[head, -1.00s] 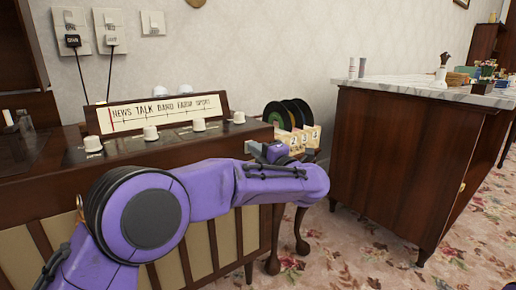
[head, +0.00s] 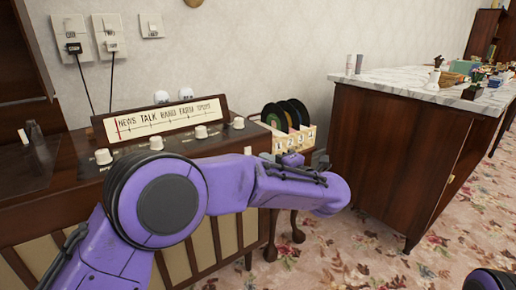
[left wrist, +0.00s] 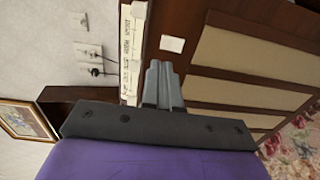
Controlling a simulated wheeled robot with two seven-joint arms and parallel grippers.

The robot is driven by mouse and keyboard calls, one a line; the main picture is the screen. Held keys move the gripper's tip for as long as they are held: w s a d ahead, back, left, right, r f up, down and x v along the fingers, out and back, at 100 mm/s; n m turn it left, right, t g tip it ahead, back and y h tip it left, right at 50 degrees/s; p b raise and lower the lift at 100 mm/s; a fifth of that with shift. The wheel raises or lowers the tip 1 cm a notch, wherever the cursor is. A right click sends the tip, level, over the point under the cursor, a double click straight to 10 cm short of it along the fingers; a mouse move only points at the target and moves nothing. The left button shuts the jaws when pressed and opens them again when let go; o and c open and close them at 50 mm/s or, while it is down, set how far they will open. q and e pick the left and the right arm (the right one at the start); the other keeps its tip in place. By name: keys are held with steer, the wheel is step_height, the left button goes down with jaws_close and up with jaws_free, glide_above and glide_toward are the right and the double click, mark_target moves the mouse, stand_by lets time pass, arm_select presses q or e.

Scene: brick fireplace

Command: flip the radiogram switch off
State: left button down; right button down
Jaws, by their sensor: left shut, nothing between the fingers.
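The radiogram is a dark wood cabinet with a lit dial strip (head: 165,117) and several cream knobs (head: 156,143) on its sloped top. On the wall above it are white switch plates (head: 109,36); two have dark cords running down behind the cabinet. Which one is the radiogram switch I cannot tell, and its position is too small to read. My left gripper (left wrist: 163,70) is shut and empty in the left wrist view, over the cabinet. A small white plate (left wrist: 172,44) shows just beyond its fingertips. In the head view, my purple left arm hides most of this gripper. My right gripper is out of view.
A record rack (head: 289,118) stands right of the radiogram. A marble-topped wooden counter (head: 390,80) with small items stands further right. Floral carpet (head: 330,240) lies open between them. A framed picture (left wrist: 28,120) hangs on the wall.

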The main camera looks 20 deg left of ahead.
arm_select(q)
steer(key=p+v, duration=0.1)
steer(key=v, duration=0.6)
steer(key=shift+w+d, duration=0.2)
steer(key=shift+w, duration=0.05)
steer(key=shift+w, duration=0.1)
